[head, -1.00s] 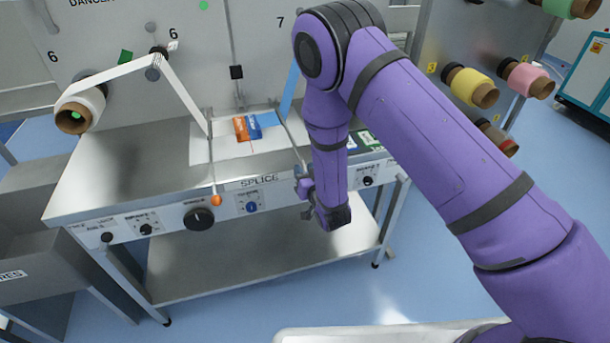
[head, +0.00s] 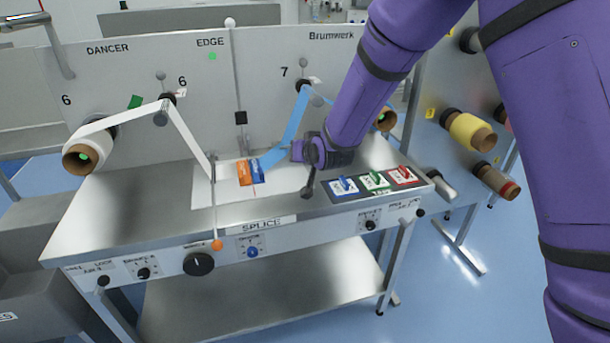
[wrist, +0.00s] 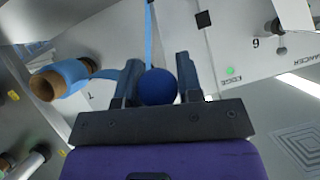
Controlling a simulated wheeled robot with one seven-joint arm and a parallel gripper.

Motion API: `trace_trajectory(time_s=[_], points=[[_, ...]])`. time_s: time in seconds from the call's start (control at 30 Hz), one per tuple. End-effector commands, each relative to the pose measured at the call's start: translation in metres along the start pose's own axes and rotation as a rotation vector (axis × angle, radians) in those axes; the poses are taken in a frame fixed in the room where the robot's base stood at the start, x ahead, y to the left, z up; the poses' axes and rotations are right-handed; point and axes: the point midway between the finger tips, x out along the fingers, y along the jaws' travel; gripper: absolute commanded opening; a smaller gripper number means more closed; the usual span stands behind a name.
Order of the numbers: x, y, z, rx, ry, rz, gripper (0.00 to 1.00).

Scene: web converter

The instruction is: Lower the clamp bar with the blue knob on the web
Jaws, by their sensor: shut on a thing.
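The blue knob (wrist: 158,87) sits between the two fingers of my gripper (wrist: 154,84) in the wrist view. In the head view my gripper (head: 303,153) is above the right part of the splice table (head: 130,215), beside the blue web (head: 292,122). My gripper hides the knob there, and I cannot make out its clamp bar. The blue web runs from the roller by the 7 down to the orange and blue printed piece (head: 250,172). The other clamp bar, with an orange knob (head: 217,245), lies over the white web toward the front edge.
A dark strip with blue, green and red tape slots (head: 373,184) lies right of my gripper. The upright panel (head: 120,85) with rollers stands behind the table.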

Motion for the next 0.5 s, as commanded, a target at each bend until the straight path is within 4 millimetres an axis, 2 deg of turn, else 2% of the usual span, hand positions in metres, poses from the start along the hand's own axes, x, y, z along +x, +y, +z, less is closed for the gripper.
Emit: trace_trajectory(time_s=[0.03,0.2,0.5], points=[[-0.001,-0.002,-0.014,0.004,-0.016,0.002,0.0],[0.001,-0.008,-0.046,0.001,-0.011,0.001,0.0],[0.007,-0.015,-0.093,0.002,-0.01,0.002,0.0]])
